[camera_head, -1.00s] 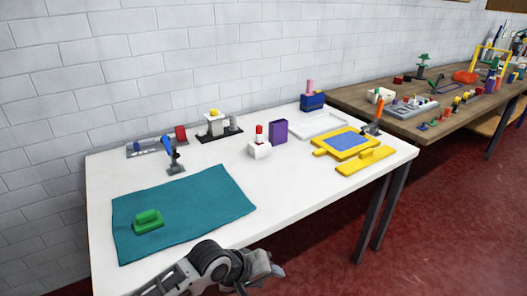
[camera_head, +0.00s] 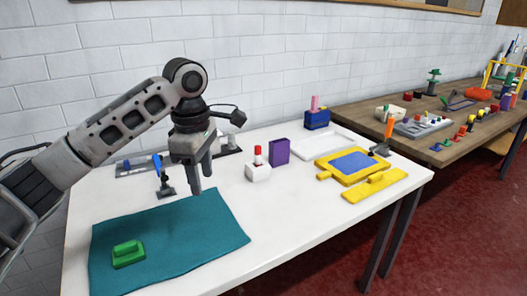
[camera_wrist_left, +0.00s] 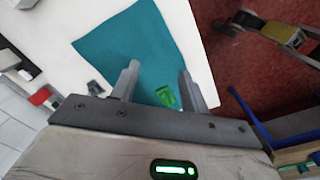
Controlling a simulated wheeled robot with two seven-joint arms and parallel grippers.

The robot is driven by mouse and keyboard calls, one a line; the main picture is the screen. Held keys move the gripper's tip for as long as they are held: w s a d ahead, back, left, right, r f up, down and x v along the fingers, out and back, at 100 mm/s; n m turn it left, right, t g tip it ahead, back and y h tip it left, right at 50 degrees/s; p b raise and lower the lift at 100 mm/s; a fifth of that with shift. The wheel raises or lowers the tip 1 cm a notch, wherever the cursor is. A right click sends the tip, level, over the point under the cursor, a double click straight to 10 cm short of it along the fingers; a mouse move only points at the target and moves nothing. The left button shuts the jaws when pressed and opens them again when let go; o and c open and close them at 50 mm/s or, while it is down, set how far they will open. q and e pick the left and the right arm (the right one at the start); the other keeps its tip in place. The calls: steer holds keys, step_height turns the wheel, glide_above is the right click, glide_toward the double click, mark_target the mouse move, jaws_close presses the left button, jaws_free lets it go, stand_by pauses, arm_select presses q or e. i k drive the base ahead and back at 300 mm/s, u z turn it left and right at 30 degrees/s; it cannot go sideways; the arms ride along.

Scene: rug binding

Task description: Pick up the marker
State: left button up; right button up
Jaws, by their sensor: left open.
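I cannot tell for sure which thing is the marker. Slim upright pieces that could be it are a blue one (camera_head: 157,163) in a dark stand, a red-topped one (camera_head: 258,154) in a white block, an orange one (camera_head: 389,130) in a dark stand and a pink one (camera_head: 315,102) in a blue block. My left gripper (camera_head: 201,183) is open and empty, pointing down above the table behind the teal cloth, right of the blue piece. In the left wrist view its fingers (camera_wrist_left: 157,80) are apart. Part of what seems my right arm (camera_wrist_left: 270,30) shows there; its jaw state is unclear.
The teal cloth (camera_head: 195,250) bears a green block (camera_head: 128,253). A purple box (camera_head: 279,151) and a yellow frame with a blue panel (camera_head: 325,176) stand on the white table (camera_head: 290,215). A wooden table (camera_head: 350,112) with several items is at right. The table's front is clear.

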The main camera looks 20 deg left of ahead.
mark_target(258, 148)
steer(key=i, duration=1.2)
